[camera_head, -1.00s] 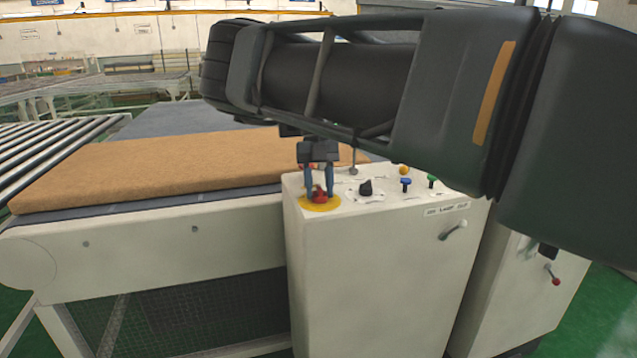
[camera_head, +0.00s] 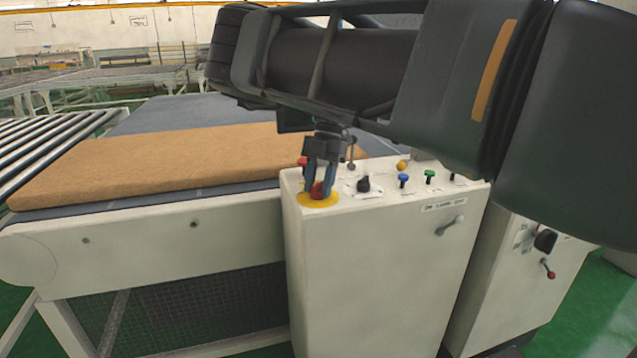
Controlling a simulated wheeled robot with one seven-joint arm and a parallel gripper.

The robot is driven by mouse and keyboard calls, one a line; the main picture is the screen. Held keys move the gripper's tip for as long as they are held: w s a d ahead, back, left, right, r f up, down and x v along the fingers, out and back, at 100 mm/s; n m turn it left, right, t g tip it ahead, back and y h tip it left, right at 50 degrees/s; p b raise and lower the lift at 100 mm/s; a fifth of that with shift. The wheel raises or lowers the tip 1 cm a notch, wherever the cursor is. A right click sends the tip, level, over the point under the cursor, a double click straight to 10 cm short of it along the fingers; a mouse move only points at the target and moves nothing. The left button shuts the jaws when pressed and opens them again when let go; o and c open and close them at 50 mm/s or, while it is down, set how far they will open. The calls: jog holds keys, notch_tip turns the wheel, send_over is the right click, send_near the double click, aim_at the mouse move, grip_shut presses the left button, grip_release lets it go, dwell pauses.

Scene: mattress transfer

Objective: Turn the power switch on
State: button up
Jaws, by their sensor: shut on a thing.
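My gripper (camera_head: 318,188) points down at the left end of the control cabinet's top. Its blue fingers are shut on the red emergency button (camera_head: 318,189), which sits on a yellow disc (camera_head: 318,200). A black rotary knob (camera_head: 363,185) stands just right of it on the cabinet (camera_head: 380,265). On the second cabinet (camera_head: 515,285), at the right, a larger black rotary switch (camera_head: 545,240) and a red-tipped lever (camera_head: 549,274) show on the front face. I cannot tell which of these knobs is the power switch.
Blue (camera_head: 403,180), green (camera_head: 429,176) and yellow (camera_head: 402,166) buttons stand on the cabinet top. A lever handle (camera_head: 452,225) sticks out of its front. A brown mattress (camera_head: 150,165) lies on the conveyor to the left. My arm covers the upper right.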

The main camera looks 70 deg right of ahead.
dwell(0.4)
jog(key=o, duration=1)
jog(key=v, duration=0.7)
jog(key=shift+d+r+b, duration=0.2)
jog(key=shift+r+b, duration=0.1)
jog(key=shift+r, duration=0.1)
jog(key=shift+s, duration=0.1)
